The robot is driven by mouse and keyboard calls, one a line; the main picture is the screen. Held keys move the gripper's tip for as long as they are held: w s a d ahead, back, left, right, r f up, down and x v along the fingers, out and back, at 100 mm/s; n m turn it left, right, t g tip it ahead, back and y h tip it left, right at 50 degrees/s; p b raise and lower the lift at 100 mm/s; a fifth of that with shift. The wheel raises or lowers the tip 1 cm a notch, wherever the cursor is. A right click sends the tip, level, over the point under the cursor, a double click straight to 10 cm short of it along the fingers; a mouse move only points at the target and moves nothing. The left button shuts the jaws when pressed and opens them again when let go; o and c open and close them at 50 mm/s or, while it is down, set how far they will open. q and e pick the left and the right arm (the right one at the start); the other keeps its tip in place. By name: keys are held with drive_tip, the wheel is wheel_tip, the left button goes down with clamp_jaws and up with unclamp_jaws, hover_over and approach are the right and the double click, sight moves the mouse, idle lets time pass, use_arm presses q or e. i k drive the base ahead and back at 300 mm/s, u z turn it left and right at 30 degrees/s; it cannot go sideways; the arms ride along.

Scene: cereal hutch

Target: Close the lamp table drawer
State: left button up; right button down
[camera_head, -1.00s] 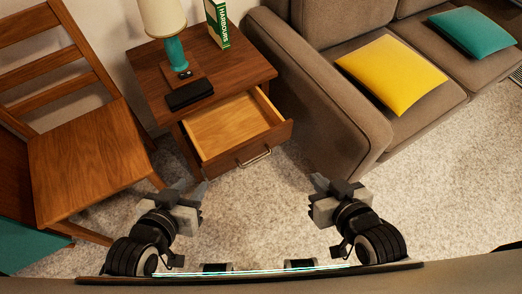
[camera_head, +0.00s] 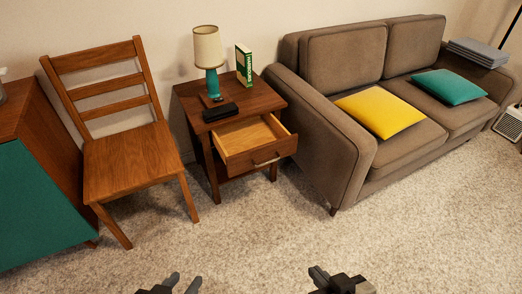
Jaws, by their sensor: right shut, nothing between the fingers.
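The wooden lamp table (camera_head: 262,98) stands between the chair and the sofa. Its drawer (camera_head: 250,137) is pulled out towards me and looks empty inside. The drawer front has a metal bar handle (camera_head: 266,161). My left gripper (camera_head: 183,282) is at the bottom edge, with its two fingertips apart and nothing seen between them. My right gripper (camera_head: 319,273) is at the bottom edge further right, shut and empty. Both grippers are well short of the drawer and apart from it. The rest of both arms is out of frame.
On the table top are a lamp (camera_head: 209,60), a black case (camera_head: 220,112) and a green book (camera_head: 243,65). A wooden chair (camera_head: 130,160) stands left, a brown sofa (camera_head: 320,135) right. Carpet (camera_head: 250,235) is clear in front of the drawer.

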sight(244, 146)
drive_tip(key=u, duration=0.2)
drive_tip(key=i, duration=1.2)
drive_tip(key=z, duration=0.1)
